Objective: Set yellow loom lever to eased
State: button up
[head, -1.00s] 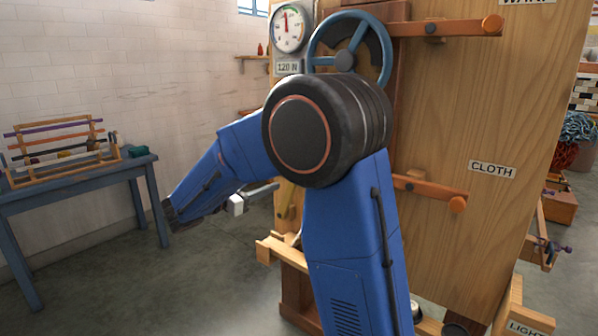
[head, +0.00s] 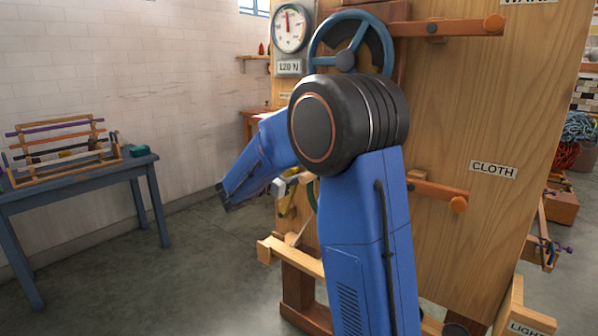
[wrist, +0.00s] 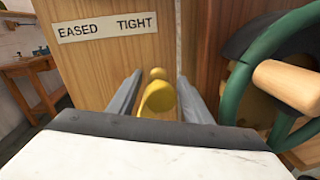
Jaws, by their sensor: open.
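The yellow lever (wrist: 157,98) stands out from the wooden panel in the wrist view, below a label (wrist: 107,26) reading EASED on the left and TIGHT on the right. Its rounded end points towards the camera. My gripper (wrist: 160,76) is open, with one grey finger to the left of the lever and the other to its right. Gaps show on both sides, and I see no clear contact. In the head view, my arm hides most of the gripper and lever area. Which label word the lever is set to is hard to tell.
A green wheel with a wooden handle (wrist: 290,86) is close on the right in the wrist view. In the head view, a blue handwheel (head: 346,60) and a dial gauge (head: 291,28) sit higher up. A blue table (head: 80,172) stands left, with open floor between.

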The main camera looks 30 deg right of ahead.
jog(key=shift+d, duration=0.25)
grip_shut()
jog(key=shift+w+a+r+n, duration=0.25)
jog(key=shift+w+n, duration=0.05)
jog(key=shift+w, duration=0.35)
jog(key=w+a+f+n, duration=0.1)
jog(key=w+a+n, duration=0.2)
jog(key=w, duration=0.6)
jog(key=w+a+f+n, duration=0.1)
jog(key=w+a+n, duration=0.2)
jog(key=w+n, duration=0.5)
jog(key=shift+w+a+f+t+h, duration=0.2)
jog(key=shift+w+a+t+h, duration=0.2)
jog(key=shift+w, duration=0.3)
